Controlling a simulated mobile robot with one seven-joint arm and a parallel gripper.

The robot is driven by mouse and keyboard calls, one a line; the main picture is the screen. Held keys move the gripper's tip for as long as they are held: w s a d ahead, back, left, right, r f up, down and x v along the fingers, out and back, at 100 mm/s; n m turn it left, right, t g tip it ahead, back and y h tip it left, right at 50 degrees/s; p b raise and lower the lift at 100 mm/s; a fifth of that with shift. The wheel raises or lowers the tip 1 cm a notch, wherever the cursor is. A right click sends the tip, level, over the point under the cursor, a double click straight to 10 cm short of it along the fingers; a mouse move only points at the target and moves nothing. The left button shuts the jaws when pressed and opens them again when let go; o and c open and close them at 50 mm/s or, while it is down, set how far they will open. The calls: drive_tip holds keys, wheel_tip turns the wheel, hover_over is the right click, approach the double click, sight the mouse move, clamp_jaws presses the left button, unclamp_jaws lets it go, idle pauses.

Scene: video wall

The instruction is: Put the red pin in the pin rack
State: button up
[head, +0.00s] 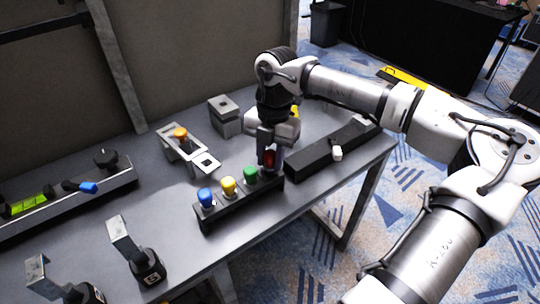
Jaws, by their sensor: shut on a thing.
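The pin rack (240,205) is a dark bar near the front edge of the grey table. It holds a blue pin (205,196), a yellow pin (228,186) and a green pin (250,174) in a row. My gripper (268,160) points down over the right end of the rack. It is shut on the red pin (268,158), to the right of the green pin. The lower part of the red pin is hard to make out, so I cannot tell whether it sits in the rack.
A long black block (325,148) with a white knob lies right of the rack. A metal bracket with an orange knob (180,134) and a grey block (225,116) stand behind. A black panel with a blue handle (88,188) is at left. Upright metal pieces (148,265) stand front left.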

drive_tip(key=shift+f, duration=0.25)
idle(0.3)
drive_tip(key=shift+f+b, duration=0.5)
drive_tip(key=shift+b, duration=0.2)
drive_tip(key=o, duration=1.6)
drive_tip(key=shift+c, duration=0.2)
drive_tip(key=shift+r+p, duration=2.05)
drive_tip(key=shift+r, duration=1.45)
